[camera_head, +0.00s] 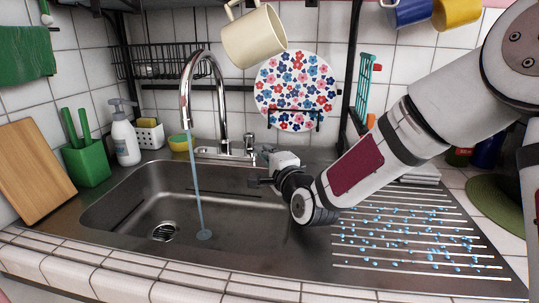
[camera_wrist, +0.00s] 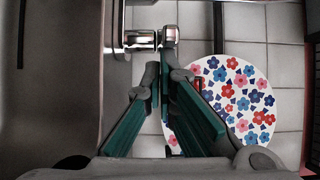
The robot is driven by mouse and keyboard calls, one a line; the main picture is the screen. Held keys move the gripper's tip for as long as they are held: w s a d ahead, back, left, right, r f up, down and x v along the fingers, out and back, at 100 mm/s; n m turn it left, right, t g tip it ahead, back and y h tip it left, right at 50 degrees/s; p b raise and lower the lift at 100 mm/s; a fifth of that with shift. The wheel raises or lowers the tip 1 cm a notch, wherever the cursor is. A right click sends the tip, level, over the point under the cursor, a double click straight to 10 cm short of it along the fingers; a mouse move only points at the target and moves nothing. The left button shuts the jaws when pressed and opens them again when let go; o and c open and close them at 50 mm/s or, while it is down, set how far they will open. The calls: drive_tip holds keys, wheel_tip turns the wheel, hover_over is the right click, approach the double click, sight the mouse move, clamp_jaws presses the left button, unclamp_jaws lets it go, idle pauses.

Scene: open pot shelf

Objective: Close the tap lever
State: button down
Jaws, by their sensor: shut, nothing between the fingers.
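The chrome tap (camera_head: 208,90) arches over the sink, and a stream of water (camera_head: 196,190) runs from its spout into the basin. The tap lever (camera_head: 249,143) is a small chrome part at the right of the tap's base. In the wrist view, chrome tap parts (camera_wrist: 143,40) lie just ahead of the fingertips. My gripper (camera_head: 265,154) is beside the lever, low over the sink's back right edge. In the wrist view, its teal-padded fingers (camera_wrist: 162,74) are shut with nothing between them. Whether the tips touch the lever is unclear.
A flowered plate (camera_head: 295,92) stands in a rack behind my gripper; a cream mug (camera_head: 254,38) hangs above. A soap bottle (camera_head: 125,138) and a green holder (camera_head: 86,162) stand left of the sink (camera_head: 130,205). The wet drainboard (camera_head: 410,235) lies right.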

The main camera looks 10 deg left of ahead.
drive_tip(key=shift+s+a+b, duration=0.25)
drive_tip(key=shift+s+a, duration=0.05)
drive_tip(key=shift+a, duration=0.25)
drive_tip(key=shift+s+a+b, duration=0.2)
drive_tip(key=shift+s+a, duration=0.05)
drive_tip(key=shift+a, duration=0.3)
drive_tip(key=shift+s+a, duration=0.1)
drive_tip(key=shift+a, duration=0.05)
drive_tip(key=shift+s, duration=0.1)
